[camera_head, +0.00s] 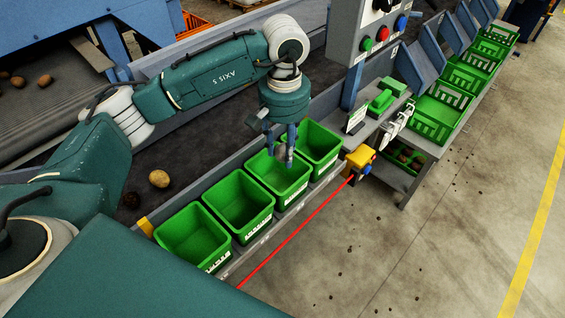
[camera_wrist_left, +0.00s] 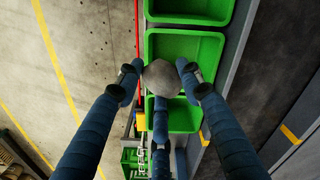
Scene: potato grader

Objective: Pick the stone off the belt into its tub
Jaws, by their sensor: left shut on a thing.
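My left gripper (camera_head: 286,150) hangs above the green tubs beside the belt. In the left wrist view its blue fingers (camera_wrist_left: 158,85) are closed around a grey, rounded stone (camera_wrist_left: 162,79). In the head view the stone (camera_head: 281,153) shows small between the fingers, over the third tub from the left (camera_head: 294,184). Green tubs lie below the stone in the wrist view, one with its rim (camera_wrist_left: 212,38) in sight. The tub labels are too small to read. The dark belt (camera_head: 210,130) runs behind the tubs. My right gripper is not in view.
Two potatoes (camera_head: 159,178) lie on the belt at left, one pale and one dark. Other tubs stand in the row, including the leftmost (camera_head: 193,238). A control box (camera_head: 370,30) on a post stands to the right. A red cord (camera_head: 295,233) runs along the tubs' front. Green crates (camera_head: 440,112) line the right.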

